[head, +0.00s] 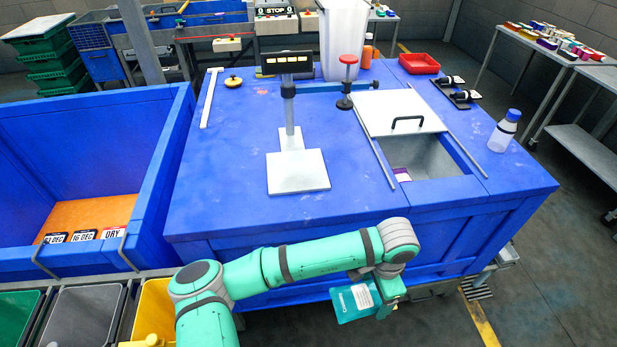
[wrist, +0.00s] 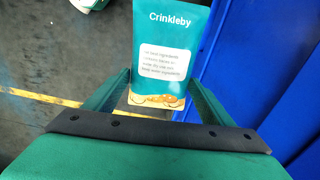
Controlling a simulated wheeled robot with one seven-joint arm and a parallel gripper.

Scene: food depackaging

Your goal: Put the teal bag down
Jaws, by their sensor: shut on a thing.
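The teal bag (head: 355,300) has a white label and hangs from my gripper (head: 385,303) in front of the blue table's near edge. In the wrist view the teal bag (wrist: 168,55) reads "Crinkleby" and sits between the two fingers of my gripper (wrist: 150,100). My gripper is shut on it. The bag is off the table, in the air, with the dark floor behind it in the wrist view.
The blue table (head: 225,200) holds a scale with a white plate (head: 298,172), a hatch with a sliding lid (head: 397,113) and a bottle (head: 505,130). A blue bin (head: 150,150) with date cards stands left. Grey (head: 85,318) and yellow (head: 155,300) bins sit front left.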

